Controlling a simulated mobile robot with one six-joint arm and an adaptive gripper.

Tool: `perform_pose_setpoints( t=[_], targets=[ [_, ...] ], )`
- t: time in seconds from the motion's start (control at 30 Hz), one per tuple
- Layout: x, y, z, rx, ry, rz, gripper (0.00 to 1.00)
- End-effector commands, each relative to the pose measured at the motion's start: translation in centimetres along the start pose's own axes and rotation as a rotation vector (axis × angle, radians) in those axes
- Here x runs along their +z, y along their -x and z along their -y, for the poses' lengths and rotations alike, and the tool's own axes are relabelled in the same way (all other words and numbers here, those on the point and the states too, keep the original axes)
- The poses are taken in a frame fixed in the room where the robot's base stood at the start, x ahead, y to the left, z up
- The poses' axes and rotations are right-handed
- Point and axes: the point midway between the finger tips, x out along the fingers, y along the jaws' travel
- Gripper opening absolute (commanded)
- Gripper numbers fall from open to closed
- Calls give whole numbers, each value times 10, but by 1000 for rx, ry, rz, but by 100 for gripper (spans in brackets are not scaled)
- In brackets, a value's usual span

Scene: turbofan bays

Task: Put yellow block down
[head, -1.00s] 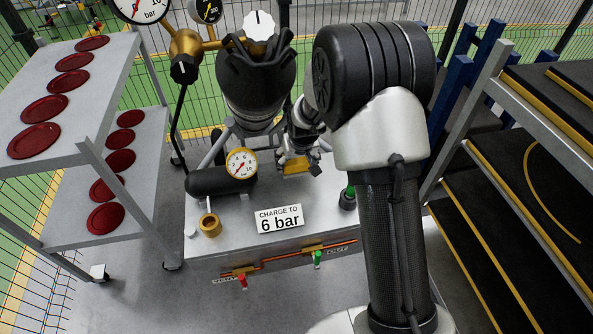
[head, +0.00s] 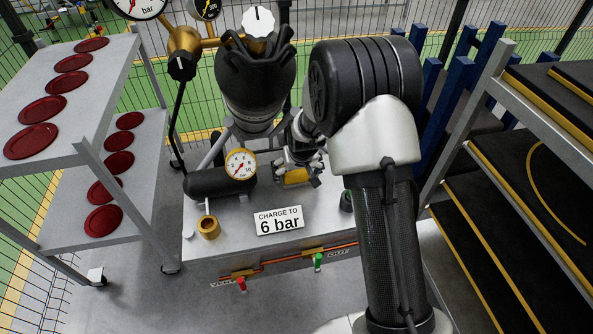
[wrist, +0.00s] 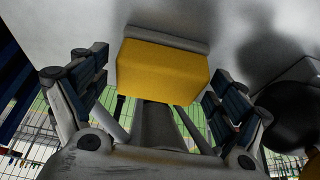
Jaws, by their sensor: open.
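The yellow block (head: 296,176) is on the grey bench top (head: 318,212), behind the "CHARGE TO 6 bar" sign and right of the round gauge. It fills the middle of the wrist view (wrist: 162,72), with a grey strip along its upper edge. My gripper (head: 298,172) is open around the block. In the wrist view my gripper's fingers (wrist: 158,88) stand apart on either side, with gaps between them and the block. The block's underside contact is hard to see in the head view.
The sign (head: 279,220) and a brass fitting (head: 209,227) are in front on the bench. A black cylinder with a gauge (head: 240,164) is left of my gripper. A dark tank (head: 256,85) stands behind. Shelves with red discs (head: 31,141) are left; black-topped shelves (head: 490,235) are right.

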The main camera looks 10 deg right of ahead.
Motion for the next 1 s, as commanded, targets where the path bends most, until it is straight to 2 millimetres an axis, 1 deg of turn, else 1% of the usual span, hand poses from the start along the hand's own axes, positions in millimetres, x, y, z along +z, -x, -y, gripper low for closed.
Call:
perform_pose_setpoints(
  t=[0.27, 0.37, 0.47, 0.7, 0.8, 0.9, 1.0],
  targets=[
    [0, 0, 0, 0, 0, 0, 91],
    [-2, 5, 0, 0, 0, -1, 91],
    [-3, 20, 0, 0, 0, -2, 91],
    [-3, 73, 0, 0, 0, -3, 91],
    [-3, 93, 0, 0, 0, -3, 91],
    [-3, 108, 0, 0, 0, -1, 91],
    [-2, 118, 0, 0, 0, 0, 91]
  ],
)
